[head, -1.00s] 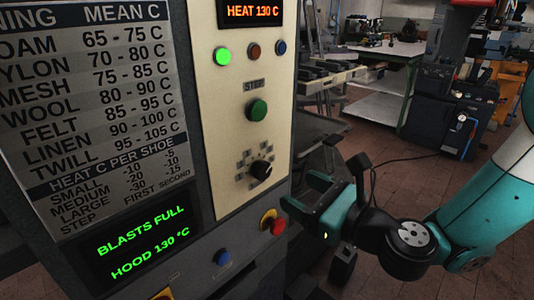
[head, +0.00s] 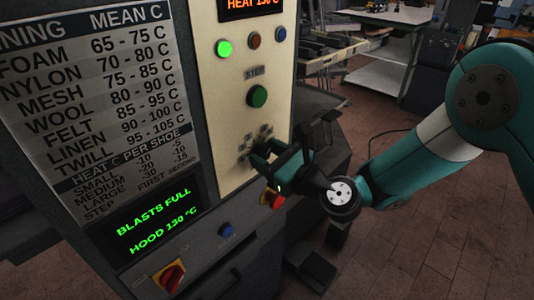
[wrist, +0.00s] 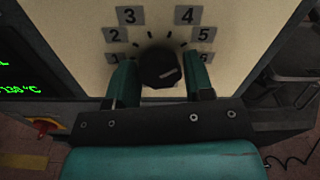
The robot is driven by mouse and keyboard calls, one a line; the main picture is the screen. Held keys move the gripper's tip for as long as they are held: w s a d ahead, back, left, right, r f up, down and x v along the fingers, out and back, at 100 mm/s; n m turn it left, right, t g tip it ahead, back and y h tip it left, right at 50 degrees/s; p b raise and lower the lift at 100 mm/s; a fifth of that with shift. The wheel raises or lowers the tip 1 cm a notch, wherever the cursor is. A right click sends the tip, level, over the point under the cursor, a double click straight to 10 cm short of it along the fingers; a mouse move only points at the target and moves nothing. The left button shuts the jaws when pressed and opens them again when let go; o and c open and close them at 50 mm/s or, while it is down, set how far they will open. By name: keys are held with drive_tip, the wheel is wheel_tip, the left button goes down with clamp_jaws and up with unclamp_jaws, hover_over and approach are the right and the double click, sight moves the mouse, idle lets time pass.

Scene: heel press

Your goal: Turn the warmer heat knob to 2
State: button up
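The black heat knob (wrist: 158,67) sits on the cream panel in the wrist view, ringed by number plates 1 to 6. Its pale pointer line slants right and slightly up, roughly towards the 6 plate (wrist: 206,58). The 2 plate (wrist: 115,34) is on the knob's left side. My gripper (wrist: 160,76) is open, with one teal finger on each side of the knob. Contact with the knob cannot be made out. In the head view my gripper (head: 264,156) is at the dial and largely hides the knob.
Above the dial are a green step button (head: 257,96) and small lamps, the green one (head: 224,48) lit. A blue button (head: 225,229) and a red-yellow switch (head: 172,278) are lower. The green display (head: 155,222) reads HOOD 130 °C.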

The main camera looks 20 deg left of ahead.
drive_tip(key=c, duration=0.5)
drive_tip(key=shift+n, duration=0.3)
drive_tip(key=n+b, duration=0.3)
drive_tip(key=n, duration=0.1)
drive_tip(key=shift+f+n, duration=0.1)
drive_tip(key=shift+n, duration=0.2)
drive_tip(key=n+b, duration=0.3)
drive_tip(key=n, duration=0.1)
drive_tip(key=n+b, duration=0.2)
drive_tip(key=n, duration=0.2)
drive_tip(key=shift+b, duration=0.4)
drive_tip(key=n+b, duration=0.3)
drive_tip(key=shift+f+n, duration=0.15)
drive_tip(key=shift+n, duration=0.15)
drive_tip(key=n+b, duration=0.4)
drive_tip(key=shift+n, duration=0.3)
drive_tip(key=shift+r, duration=0.2)
